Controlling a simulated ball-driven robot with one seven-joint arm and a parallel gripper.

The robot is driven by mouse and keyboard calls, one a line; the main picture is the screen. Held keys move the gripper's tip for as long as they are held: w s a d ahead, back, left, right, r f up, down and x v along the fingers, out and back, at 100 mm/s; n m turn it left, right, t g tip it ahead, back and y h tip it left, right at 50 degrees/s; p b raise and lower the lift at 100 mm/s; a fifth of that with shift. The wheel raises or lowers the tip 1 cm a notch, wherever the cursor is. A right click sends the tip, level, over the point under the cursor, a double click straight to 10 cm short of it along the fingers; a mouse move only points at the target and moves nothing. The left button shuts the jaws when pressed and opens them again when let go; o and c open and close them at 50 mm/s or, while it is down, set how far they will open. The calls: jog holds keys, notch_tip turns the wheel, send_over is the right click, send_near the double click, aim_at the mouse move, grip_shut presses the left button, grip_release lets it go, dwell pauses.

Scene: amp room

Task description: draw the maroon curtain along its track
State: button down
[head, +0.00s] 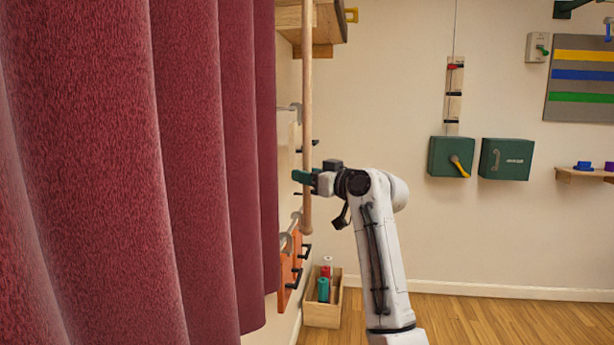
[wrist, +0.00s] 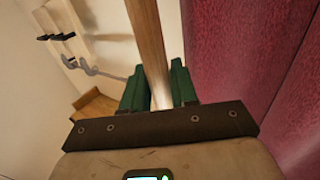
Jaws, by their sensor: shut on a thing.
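The maroon curtain (head: 190,150) hangs in deep folds across the left of the head view. It also fills the right side of the wrist view (wrist: 240,50). A wooden rod (head: 307,110) hangs upright just right of the curtain's edge, its rounded lower end a little below my gripper. My gripper (head: 305,178) has green fingers and is shut on the wooden rod near its lower end. In the wrist view the rod (wrist: 148,40) runs between the two green fingers. The curtain's track and the rod's top are out of view.
Wall hooks (head: 290,240) on an orange board are behind the rod. A wooden box (head: 322,308) with coloured spools stands on the floor below. A wooden shelf (head: 318,30) juts out above. Green boxes (head: 452,157) hang on the far wall. The floor at right is clear.

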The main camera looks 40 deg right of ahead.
jog(key=shift+d+r, duration=0.15)
jog(key=shift+r, duration=0.1)
jog(key=c, duration=1)
grip_release()
jog(key=shift+w+d+f, duration=0.15)
jog(key=shift+d, duration=0.05)
jog(key=shift+c, duration=0.2)
jog(key=shift+a, duration=0.1)
jog(key=s+b, duration=0.1)
jog(key=s, duration=1)
jog(key=shift+d+b, duration=0.35)
jog(key=shift+d, duration=0.05)
jog(key=shift+w, duration=0.1)
